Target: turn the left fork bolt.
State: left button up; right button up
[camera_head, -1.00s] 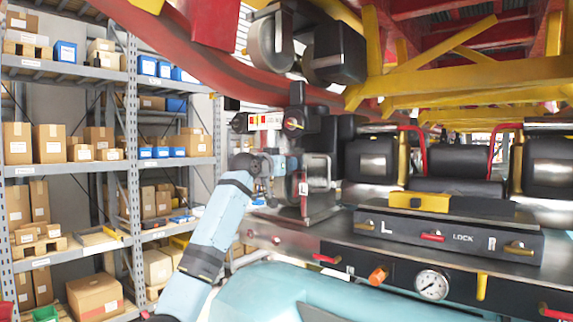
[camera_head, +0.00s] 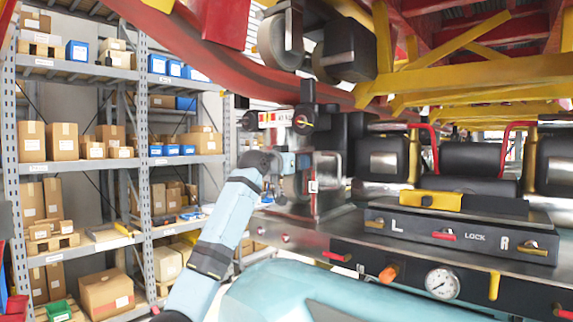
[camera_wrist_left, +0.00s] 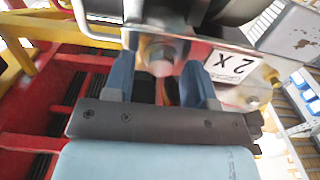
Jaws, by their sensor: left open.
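The left fork bolt (camera_wrist_left: 161,57) shows in the left wrist view as a round metal head on a steel plate. It lies between the tips of the two blue fingers of my left gripper (camera_wrist_left: 158,70), which are open around it. I cannot tell whether they touch it. In the head view my left gripper (camera_head: 284,172) is at the left side of the wheel assembly (camera_head: 327,170), near a plate marked L (camera_head: 313,187). The bolt is not distinct there. My right gripper is not in view.
A control panel (camera_head: 455,232) with levers and a gauge (camera_head: 442,282) stands at right. Shelves with boxes (camera_head: 105,293) fill the left. Red and yellow track beams (camera_head: 480,82) hang above.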

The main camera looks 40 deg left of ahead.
pick_arm(q)
jog(key=s+a+b, duration=0.1)
jog(key=s+b, duration=0.3)
jog(key=s, duration=0.9)
jog(key=shift+s, duration=0.3)
